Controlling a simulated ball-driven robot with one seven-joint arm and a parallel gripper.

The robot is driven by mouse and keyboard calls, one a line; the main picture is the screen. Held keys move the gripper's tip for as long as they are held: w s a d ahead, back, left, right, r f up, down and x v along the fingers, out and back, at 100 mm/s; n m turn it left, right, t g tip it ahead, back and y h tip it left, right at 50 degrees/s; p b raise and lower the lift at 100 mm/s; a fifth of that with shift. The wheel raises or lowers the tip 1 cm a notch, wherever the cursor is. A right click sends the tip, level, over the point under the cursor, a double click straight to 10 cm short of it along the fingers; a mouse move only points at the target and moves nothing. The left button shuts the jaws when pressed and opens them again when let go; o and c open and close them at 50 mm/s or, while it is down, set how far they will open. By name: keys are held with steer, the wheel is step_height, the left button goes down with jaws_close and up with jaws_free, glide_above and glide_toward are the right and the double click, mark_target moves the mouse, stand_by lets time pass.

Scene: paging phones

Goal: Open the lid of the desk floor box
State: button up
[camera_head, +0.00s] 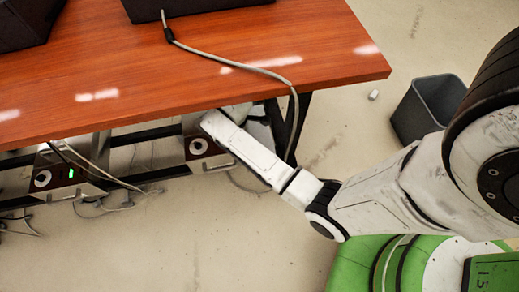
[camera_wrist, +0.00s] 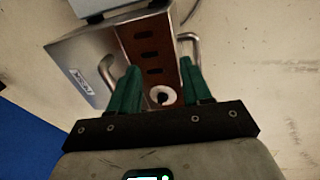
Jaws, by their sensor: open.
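A silver metal floor box (camera_wrist: 75,62) with a label on its side lies ahead of my gripper in the wrist view. Its red-brown panel (camera_wrist: 150,48) has several dark slots and a white ring. A bent metal handle (camera_wrist: 107,72) is on the left and another handle (camera_wrist: 190,42) on the right. My gripper (camera_wrist: 160,68) is open, its green fingers on either side of the panel with nothing between them. Contact cannot be told. In the head view a floor box (camera_head: 199,147) sits under the desk beside my arm's end; the fingers are hidden there.
The orange-brown desk (camera_head: 200,70) overhangs the boxes and my arm's end. A second floor box (camera_head: 60,178) with a green light stands at left, with loose cables. Dark desk legs and a dangling grey cable (camera_head: 294,125) are close. A grey bin (camera_head: 425,105) is right.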

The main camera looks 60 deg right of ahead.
steer(key=s+a+r+m, duration=0.2)
steer(key=s+a+m, duration=0.1)
steer(key=s+a, duration=0.3)
steer(key=shift+s+y, duration=0.3)
steer(key=shift+s, duration=0.5)
steer(key=s+a+r+m, duration=0.2)
steer(key=s+r, duration=0.1)
steer(key=s, duration=0.2)
steer(key=s+a+r+m, duration=0.2)
steer(key=s+a+r, duration=0.1)
steer(key=s, duration=0.2)
step_height(320, 180, up, 22)
steer(key=p, duration=2.1)
steer(key=shift+s+y, duration=0.4)
steer(key=shift+s, duration=0.05)
